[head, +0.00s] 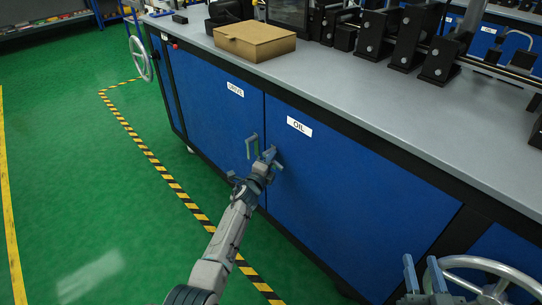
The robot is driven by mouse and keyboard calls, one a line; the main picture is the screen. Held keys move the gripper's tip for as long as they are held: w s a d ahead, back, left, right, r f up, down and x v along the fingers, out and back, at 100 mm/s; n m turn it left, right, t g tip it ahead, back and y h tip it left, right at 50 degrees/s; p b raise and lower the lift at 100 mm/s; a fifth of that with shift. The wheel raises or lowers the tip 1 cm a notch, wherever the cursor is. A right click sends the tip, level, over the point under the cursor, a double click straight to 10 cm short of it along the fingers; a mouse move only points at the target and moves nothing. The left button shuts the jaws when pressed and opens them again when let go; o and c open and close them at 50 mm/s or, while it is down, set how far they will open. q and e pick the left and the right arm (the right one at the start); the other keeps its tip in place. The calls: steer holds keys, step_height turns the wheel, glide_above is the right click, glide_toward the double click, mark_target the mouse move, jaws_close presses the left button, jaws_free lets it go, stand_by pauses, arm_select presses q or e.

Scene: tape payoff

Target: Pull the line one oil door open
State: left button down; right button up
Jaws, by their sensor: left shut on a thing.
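The oil door (350,190) is the blue cabinet panel with a white OIL label (299,127). It looks closed, in line with the drive door (210,95) to its left. My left gripper (270,157) is at the oil door's left edge, shut on its handle, which the fingers mostly hide. A second handle (252,145) shows just left of it, by the drive door's edge. My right gripper (424,273) is at the bottom right, with its two fingers apart and nothing between them, in front of a handwheel (490,280).
The grey bench top (330,80) carries a cardboard box (255,40) and black machine parts (440,60). Another handwheel (141,59) is at the cabinet's far left end. The green floor (90,180) is clear, crossed by yellow-black tape (150,155).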

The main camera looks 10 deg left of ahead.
arm_select(q)
steer(key=shift+a+r+n+p, duration=0.1)
steer(key=shift+r+n+p, duration=0.15)
steer(key=shift+p, duration=0.3)
arm_select(e)
steer(key=s+a+f+g, duration=0.1)
steer(key=s+f+g, duration=0.3)
steer(key=f, duration=0.4)
steer(key=shift+s+f+g, duration=0.15)
steer(key=shift+f+g, duration=0.15)
steer(key=shift+g, duration=0.4)
arm_select(q)
steer(key=shift+a, duration=0.1)
